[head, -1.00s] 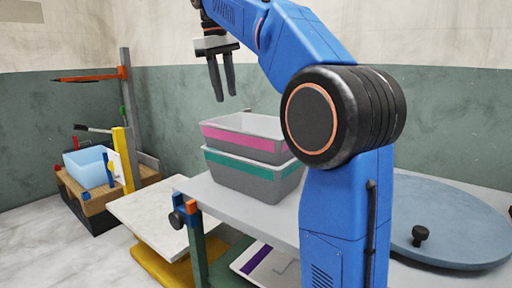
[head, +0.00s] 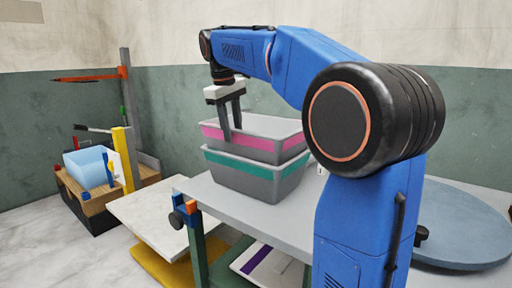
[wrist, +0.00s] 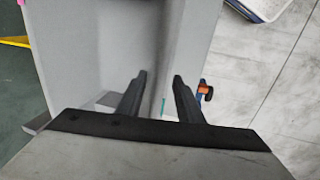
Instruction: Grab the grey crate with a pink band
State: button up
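The grey crate with a pink band (head: 268,142) sits stacked on a grey crate with a teal band (head: 250,179) on the grey table. My gripper (head: 231,134) is open and empty, pointing down at the near left part of the pink-banded crate's rim. In the head view its fingers overlap the rim and the pink band. In the wrist view the open gripper (wrist: 160,83) has a finger on either side of a grey crate wall (wrist: 178,35). I cannot tell whether the fingers touch it.
The grey table (head: 272,217) has free room in front of the crates. A white board (head: 150,212) lies lower to the left. A round blue-grey table (head: 465,215) stands at right. A wooden stand with a light blue bin (head: 88,168) is at far left.

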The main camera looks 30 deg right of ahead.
jog(key=shift+w+d+f, duration=0.1)
jog(key=shift+d+f, duration=0.05)
jog(key=shift+f, duration=0.6)
jog(key=shift+w+d+f, duration=0.1)
jog(key=shift+f, duration=0.6)
grip_shut()
jog(key=shift+r, duration=0.15)
